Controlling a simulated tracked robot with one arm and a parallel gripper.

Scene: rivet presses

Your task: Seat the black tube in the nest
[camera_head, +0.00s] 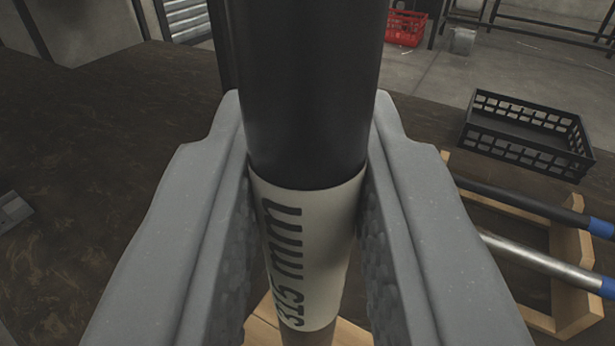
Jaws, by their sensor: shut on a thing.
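The black tube (305,90) stands upright in the middle of the view and runs out of the top edge. It carries a pale label (310,250) that reads "315 mm". My gripper (308,225) is shut on the tube at the label, with one grey jaw on each side. The tube's lower end runs out of view at the bottom. A bit of light wood shows beside it at the bottom edge. I cannot make out the nest.
A wooden rack (572,265) at the right holds a dark tube (525,200) and a silver tube (540,260), both with blue ends. A black crate (527,135) stands behind it. A red crate (405,27) is on the floor beyond. The dark tabletop (100,130) at the left is mostly clear.

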